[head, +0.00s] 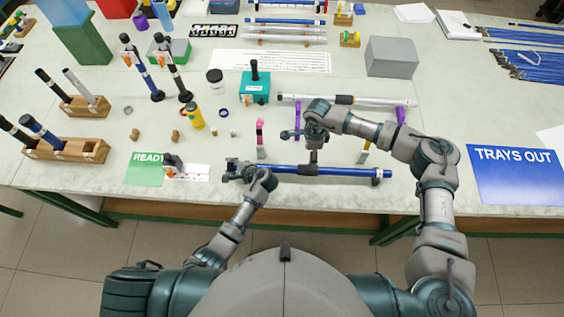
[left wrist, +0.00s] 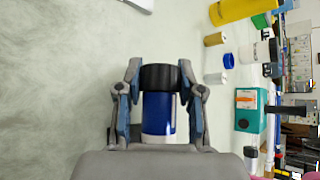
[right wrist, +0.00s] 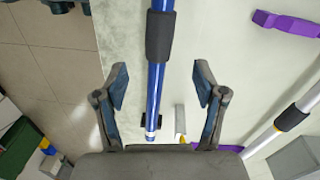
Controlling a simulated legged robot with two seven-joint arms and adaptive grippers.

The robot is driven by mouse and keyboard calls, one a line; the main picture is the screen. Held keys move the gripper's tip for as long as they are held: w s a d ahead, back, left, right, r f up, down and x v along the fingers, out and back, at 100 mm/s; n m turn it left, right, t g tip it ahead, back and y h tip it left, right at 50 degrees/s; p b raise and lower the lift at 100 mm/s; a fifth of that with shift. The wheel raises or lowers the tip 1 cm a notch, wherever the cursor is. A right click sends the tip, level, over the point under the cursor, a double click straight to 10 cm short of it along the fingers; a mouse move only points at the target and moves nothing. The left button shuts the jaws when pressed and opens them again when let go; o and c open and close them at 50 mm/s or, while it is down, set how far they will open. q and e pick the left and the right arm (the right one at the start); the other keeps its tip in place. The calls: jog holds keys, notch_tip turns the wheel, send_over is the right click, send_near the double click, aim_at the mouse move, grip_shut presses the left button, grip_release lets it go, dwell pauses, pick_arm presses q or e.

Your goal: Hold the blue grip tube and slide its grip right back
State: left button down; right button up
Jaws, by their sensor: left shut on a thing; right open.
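The blue grip tube (head: 348,171) lies level along the near edge of the table, with a black grip (head: 307,170) around its middle. My left gripper (head: 243,172) is shut on the tube's left end. In the left wrist view its fingers (left wrist: 159,75) stand on both sides of the blue tube (left wrist: 157,113) and its black end band. My right gripper (head: 313,140) is over the tube near the grip. In the right wrist view it is open (right wrist: 160,78), with the tube running between its fingers and the black grip (right wrist: 159,37) just beyond them.
A silver tube (head: 375,101) with a black grip lies behind on purple supports (head: 400,114). A green READY card (head: 143,168) is at left, a blue TRAYS OUT sheet (head: 520,170) at right. Wooden racks (head: 70,149) hold upright tubes at far left.

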aim_at(272, 166)
jog(key=shift+s+d+f+y, duration=0.1)
jog(key=shift+d+y, duration=0.25)
jog(key=shift+y, duration=0.05)
jog(key=d+m+y, duration=0.1)
jog(key=d+y, duration=0.2)
jog(key=d, duration=0.2)
jog(key=shift+d+m+y, duration=0.3)
jog(key=shift+m+y, duration=0.1)
jog(key=x, duration=1.1)
jog(key=shift+a+f, duration=0.1)
jog(key=shift+a, duration=0.1)
jog(key=shift+c, duration=0.2)
grip_shut()
jog(key=a, duration=1.5)
jog(key=shift+w+a, duration=0.25)
jog(key=shift+w, duration=0.1)
